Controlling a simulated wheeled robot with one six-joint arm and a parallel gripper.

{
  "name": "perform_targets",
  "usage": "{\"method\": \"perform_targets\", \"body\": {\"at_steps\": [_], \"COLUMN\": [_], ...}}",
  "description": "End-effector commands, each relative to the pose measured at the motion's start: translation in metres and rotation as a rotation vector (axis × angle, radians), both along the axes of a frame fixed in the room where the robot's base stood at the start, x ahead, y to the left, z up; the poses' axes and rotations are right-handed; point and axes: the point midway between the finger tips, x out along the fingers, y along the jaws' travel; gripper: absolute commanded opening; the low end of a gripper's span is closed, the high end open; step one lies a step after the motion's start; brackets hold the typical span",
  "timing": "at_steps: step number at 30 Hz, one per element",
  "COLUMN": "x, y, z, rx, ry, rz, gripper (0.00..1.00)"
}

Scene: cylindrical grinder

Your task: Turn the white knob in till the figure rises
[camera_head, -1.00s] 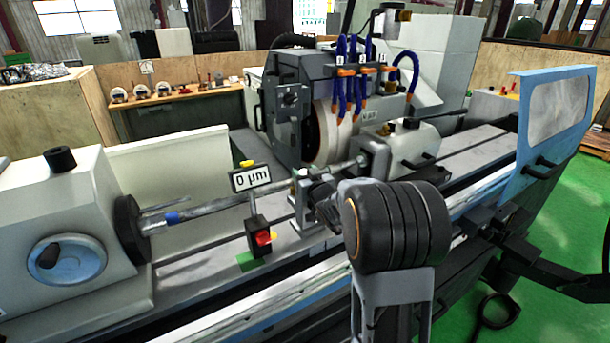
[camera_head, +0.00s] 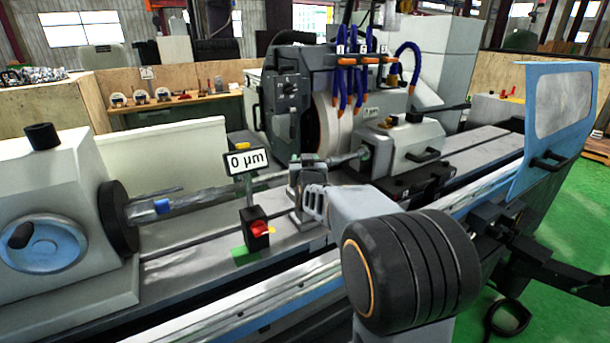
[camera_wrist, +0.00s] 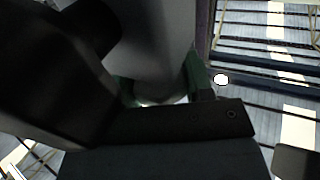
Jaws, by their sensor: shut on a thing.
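The readout sign (camera_head: 247,161) shows "0 µm" and stands on a black block with a red part (camera_head: 258,229), beside the workpiece (camera_head: 215,195). My gripper (camera_head: 312,195) is at the dark support (camera_head: 300,178) right of the sign, its fingertips mostly hidden behind its own body. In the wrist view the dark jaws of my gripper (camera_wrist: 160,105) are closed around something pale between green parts. The white knob cannot be made out clearly there, as the picture is dark and the jaws cover it. A small white oval (camera_wrist: 221,79) shows right of the jaws.
The headstock (camera_head: 55,190) with its blue handwheel is at left. The grinding wheel (camera_head: 335,125) and blue hoses stand behind my gripper. The tailstock (camera_head: 405,145) is at right behind my arm. A blue guard (camera_head: 560,120) rises at far right.

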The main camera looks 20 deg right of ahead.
Motion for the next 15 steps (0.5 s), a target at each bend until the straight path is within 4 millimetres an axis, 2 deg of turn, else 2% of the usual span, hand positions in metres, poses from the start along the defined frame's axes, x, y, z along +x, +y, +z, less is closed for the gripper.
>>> {"method": "perform_targets", "body": {"at_steps": [15], "x": [0.0003], "y": [0.0002], "z": [0.0026], "rx": [-0.002], "ry": [0.007], "rz": [-0.245], "gripper": [0.24]}}
